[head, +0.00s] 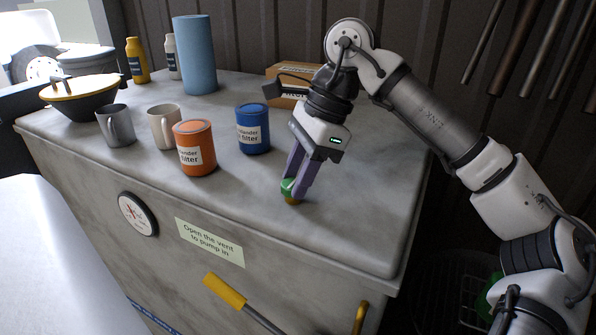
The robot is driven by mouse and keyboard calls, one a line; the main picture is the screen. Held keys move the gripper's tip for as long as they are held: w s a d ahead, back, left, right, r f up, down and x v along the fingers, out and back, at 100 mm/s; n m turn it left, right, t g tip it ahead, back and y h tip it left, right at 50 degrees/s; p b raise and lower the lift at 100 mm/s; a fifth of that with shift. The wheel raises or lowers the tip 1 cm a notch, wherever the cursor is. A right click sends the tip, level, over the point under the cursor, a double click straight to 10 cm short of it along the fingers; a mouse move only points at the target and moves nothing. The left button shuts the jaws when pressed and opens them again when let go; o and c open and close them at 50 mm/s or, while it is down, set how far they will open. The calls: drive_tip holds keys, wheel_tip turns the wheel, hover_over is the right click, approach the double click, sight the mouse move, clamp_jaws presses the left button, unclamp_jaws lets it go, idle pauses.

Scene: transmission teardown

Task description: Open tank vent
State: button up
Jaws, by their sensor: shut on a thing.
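The tank (330,235) is a large grey box with a flat top. A small green vent cap (287,185) with a brass-coloured base (292,201) sits near the front edge of its top, right of the middle. My gripper (296,186) points down at it from above, with its purple fingers shut on the green cap. The fingers hide part of the cap, and I cannot tell whether it is turned or lifted. A label (210,242) on the tank's front reads "Open the vent to pump in".
An orange filter can (195,148), a blue filter can (253,129) and two mugs (116,126) stand left of my gripper. Behind are a tall blue cylinder (195,55), a cardboard box (287,90) and bottles (137,61). A yellow-handled lever (225,291) juts from the front. The top's right side is clear.

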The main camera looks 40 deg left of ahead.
idle(0.3)
drive_tip(key=o, duration=1)
drive_tip(key=shift+r, duration=0.1)
drive_tip(key=v, duration=1.3)
drive_tip(key=shift+r, duration=0.35)
